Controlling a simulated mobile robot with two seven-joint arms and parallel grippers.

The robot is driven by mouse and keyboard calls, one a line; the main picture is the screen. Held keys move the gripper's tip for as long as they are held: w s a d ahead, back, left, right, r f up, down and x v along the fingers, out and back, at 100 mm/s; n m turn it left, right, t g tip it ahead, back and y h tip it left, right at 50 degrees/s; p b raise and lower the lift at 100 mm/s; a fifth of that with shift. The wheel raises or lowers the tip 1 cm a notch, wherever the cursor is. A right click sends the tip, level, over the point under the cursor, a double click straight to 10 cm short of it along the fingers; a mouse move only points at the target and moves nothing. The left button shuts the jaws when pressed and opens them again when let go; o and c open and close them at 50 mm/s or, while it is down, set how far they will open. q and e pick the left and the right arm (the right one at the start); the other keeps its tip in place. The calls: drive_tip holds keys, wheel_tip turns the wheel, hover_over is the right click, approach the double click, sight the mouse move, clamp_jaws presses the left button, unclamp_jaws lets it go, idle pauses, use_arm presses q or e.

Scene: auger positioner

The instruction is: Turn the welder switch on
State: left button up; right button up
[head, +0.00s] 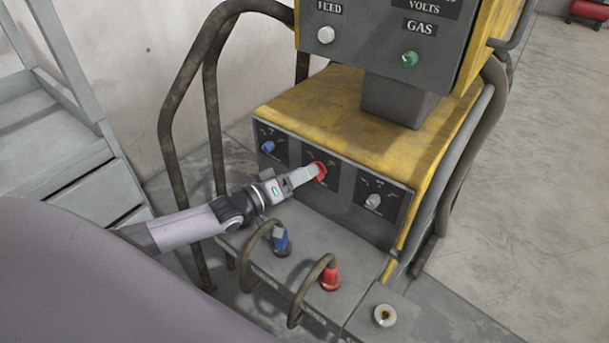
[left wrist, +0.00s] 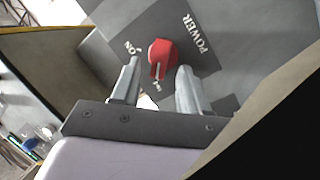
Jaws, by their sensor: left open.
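The yellow and grey welder (head: 345,115) stands in front of me. Its red power switch (head: 319,171) sits on the middle panel of the lower front. In the left wrist view the red switch (left wrist: 161,58) is a round knob with a pointer, next to the words ON and POWER. My left gripper (head: 308,175) is at the switch, partly covering the panel. In the left wrist view the left gripper (left wrist: 155,75) is open, with one finger on each side of the knob's lower part. I cannot tell whether the fingers touch it. My right gripper is not in view.
A blue knob (head: 268,147) and a white knob (head: 373,201) flank the switch. Bent bars frame the welder's left side. Grey steps (head: 55,150) stand at left.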

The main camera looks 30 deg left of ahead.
use_arm(q)
drive_tip(key=shift+w+d, duration=0.25)
drive_tip(key=shift+w, duration=0.15)
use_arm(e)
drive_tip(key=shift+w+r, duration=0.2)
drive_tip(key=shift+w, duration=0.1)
use_arm(q)
clamp_jaws()
